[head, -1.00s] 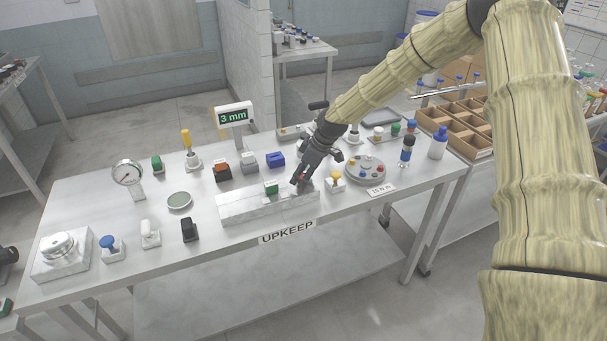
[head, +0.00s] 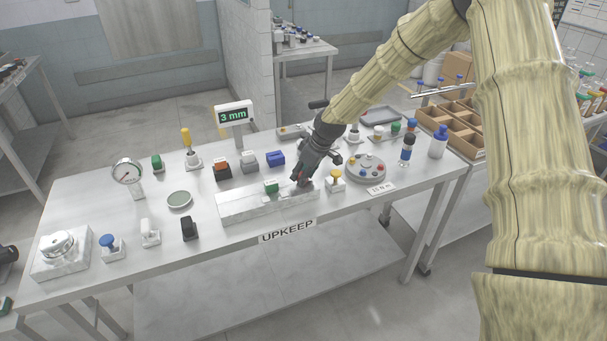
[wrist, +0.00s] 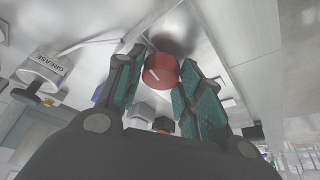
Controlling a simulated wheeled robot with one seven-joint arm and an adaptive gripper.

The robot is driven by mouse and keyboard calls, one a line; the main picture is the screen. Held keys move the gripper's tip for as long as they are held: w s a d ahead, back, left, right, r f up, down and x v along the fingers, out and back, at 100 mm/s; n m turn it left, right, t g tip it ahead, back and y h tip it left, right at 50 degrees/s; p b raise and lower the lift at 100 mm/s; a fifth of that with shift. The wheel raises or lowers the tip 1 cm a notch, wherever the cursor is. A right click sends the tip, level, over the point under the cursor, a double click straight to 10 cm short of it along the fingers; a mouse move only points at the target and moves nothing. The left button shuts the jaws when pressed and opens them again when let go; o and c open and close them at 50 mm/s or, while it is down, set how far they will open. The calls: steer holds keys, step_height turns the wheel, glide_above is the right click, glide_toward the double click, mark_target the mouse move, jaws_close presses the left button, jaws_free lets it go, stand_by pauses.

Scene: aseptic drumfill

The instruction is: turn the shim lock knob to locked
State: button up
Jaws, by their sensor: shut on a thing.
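A red round knob with a short white mark on its face (wrist: 160,72) sits between my fingertips in the wrist view; I take it for the shim lock knob. My gripper (wrist: 158,85) is shut on it, with a teal-padded finger on each side. In the head view my gripper (head: 300,181) reaches down to the right end of the pale metal block (head: 240,207), and it hides most of the knob. A green block (head: 271,186) sits on the same metal block, left of my gripper. A display on a post (head: 234,114) reads "3 mm".
A yellow-topped knob (head: 335,178) and a round plate with coloured knobs (head: 366,168) stand close right of my gripper. A blue block (head: 275,158) is behind it. A "GREASE" labelled item (wrist: 42,70) shows in the wrist view. The table's front edge, marked UPKEEP (head: 287,231), is close.

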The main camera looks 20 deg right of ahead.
steer(key=m, duration=0.2)
steer(key=m+h, duration=0.1)
steer(key=m, duration=0.1)
steer(key=shift+a+t+h, duration=0.1)
steer(key=shift+t+h, duration=0.2)
steer(key=shift+t, duration=0.1)
steer(key=m+h, duration=0.1)
steer(key=m, duration=0.3)
steer(key=m+h, duration=0.2)
steer(key=m, duration=0.2)
steer(key=shift+a, duration=0.2)
steer(key=shift+m+g+h, duration=0.5)
steer(key=shift+m, duration=1.3)
steer(key=o, duration=1)
steer(key=shift+c, duration=0.2)
steer(key=v, duration=0.7)
steer(key=shift+a+r, duration=0.15)
steer(key=shift+r, duration=0.05)
